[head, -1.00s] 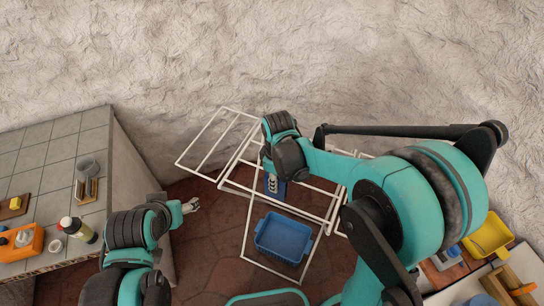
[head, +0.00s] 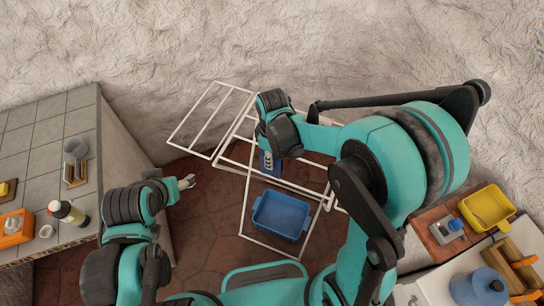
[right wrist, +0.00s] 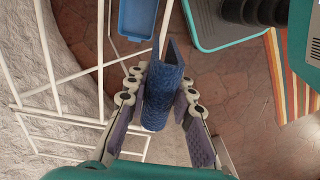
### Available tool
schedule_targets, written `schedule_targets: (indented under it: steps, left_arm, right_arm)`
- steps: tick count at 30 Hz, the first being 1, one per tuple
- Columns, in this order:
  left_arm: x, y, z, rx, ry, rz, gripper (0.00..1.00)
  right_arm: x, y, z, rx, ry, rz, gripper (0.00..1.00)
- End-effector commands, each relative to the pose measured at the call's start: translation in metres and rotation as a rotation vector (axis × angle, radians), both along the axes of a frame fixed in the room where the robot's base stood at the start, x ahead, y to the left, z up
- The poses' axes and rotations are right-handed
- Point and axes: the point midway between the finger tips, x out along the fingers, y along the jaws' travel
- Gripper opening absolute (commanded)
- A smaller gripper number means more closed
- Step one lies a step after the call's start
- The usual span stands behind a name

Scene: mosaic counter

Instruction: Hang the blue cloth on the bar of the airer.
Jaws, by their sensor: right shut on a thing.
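The blue cloth (right wrist: 160,92) is held between the fingers of my right gripper (right wrist: 157,100), which is shut on it. In the right wrist view it hangs folded, with two layers apart at the far side. In the head view only a small blue part of the cloth (head: 270,166) shows below my right gripper (head: 267,160). The white airer (head: 190,110) stands by the wall, and my right gripper is over its middle. Whether the cloth touches a bar I cannot tell. My left gripper (head: 187,182) is over the floor left of the airer; its fingers are too small to judge.
A blue basket (head: 281,216) is by the airer's lower frame. A tiled counter (head: 50,130) with a bottle (head: 66,211) and an orange caddy (head: 16,228) is at left. A yellow tub (head: 488,207) is at right. A striped rug (right wrist: 290,75) shows in the right wrist view.

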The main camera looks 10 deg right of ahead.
Motion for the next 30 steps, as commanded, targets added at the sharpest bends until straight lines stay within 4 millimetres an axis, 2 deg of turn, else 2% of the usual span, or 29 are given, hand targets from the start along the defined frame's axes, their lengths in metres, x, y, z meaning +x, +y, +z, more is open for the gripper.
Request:
schedule_targets:
  steps: [30]
  left_arm:
    - [0.000, 0.000, -0.057, 0.000, 0.000, 0.000, 0.65]
  right_arm:
    - [0.000, 0.000, -0.078, 0.000, 0.000, 0.000, 0.00]
